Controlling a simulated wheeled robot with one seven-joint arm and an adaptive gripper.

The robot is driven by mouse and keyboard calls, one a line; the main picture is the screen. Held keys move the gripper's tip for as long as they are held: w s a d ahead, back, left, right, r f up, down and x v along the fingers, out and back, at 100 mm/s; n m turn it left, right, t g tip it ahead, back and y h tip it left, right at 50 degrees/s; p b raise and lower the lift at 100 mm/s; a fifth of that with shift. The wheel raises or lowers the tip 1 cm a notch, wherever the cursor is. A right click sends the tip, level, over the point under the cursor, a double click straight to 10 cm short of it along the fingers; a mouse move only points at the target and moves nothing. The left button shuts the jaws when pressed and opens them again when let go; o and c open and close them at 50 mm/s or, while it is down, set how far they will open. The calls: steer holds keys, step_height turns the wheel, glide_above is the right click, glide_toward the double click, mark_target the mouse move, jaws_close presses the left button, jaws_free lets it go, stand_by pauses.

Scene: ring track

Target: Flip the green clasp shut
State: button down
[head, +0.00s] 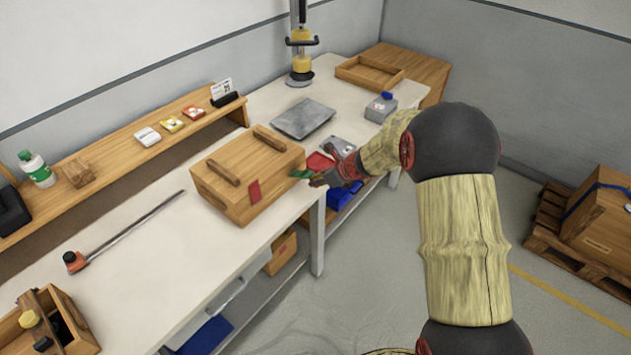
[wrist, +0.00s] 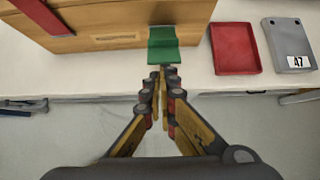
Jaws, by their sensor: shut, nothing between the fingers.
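A wooden box (head: 240,196) with a lid and two bar handles stands at the table's front edge. The green clasp (wrist: 163,45) is on the box's front; in the head view (head: 300,174) it sticks outward from the box at its right end. My gripper (wrist: 159,76) is shut and empty, its fingertips just at the clasp's outer edge. I cannot tell whether they touch it. In the head view my gripper (head: 316,179) is beside the clasp, and part of the box's right end is hidden. A red clasp (head: 254,191) lies against the box's front; it also shows in the wrist view (wrist: 42,16).
A red tray (wrist: 236,48) and a grey block marked 47 (wrist: 289,45) lie right of the box. A grey plate (head: 303,119) lies behind it. A long bar tool (head: 130,229) lies to the left. Open floor is in front of the table.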

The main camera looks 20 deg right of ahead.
mark_target(308, 175)
steer(key=r+g+h+p, duration=0.1)
steer(key=p, duration=0.7)
steer(key=w+a+r+g+p, duration=0.1)
steer(key=r+p, duration=0.1)
steer(key=p, duration=0.6)
steer(key=r+g+h+p, duration=0.1)
steer(key=p, duration=0.7)
steer(key=shift+w+a+r+h, duration=0.15)
steer(key=shift+w+h, duration=0.15)
steer(key=p, duration=0.4)
steer(key=shift+w+a+r, duration=0.2)
steer(key=shift+w+r, duration=0.1)
steer(key=shift+r, duration=0.1)
steer(key=shift+w+a+r+p, duration=0.25)
steer(key=shift+w+r+p, duration=0.15)
steer(key=shift+p, duration=0.75)
steer(key=shift+w+a+r+p, duration=0.5)
steer(key=shift+w+p, duration=0.15)
steer(key=shift+p, duration=0.3)
steer(key=shift+w+a, duration=0.15)
steer(key=shift+w, duration=0.05)
steer(key=shift+f, duration=0.1)
steer(key=shift+r, duration=0.2)
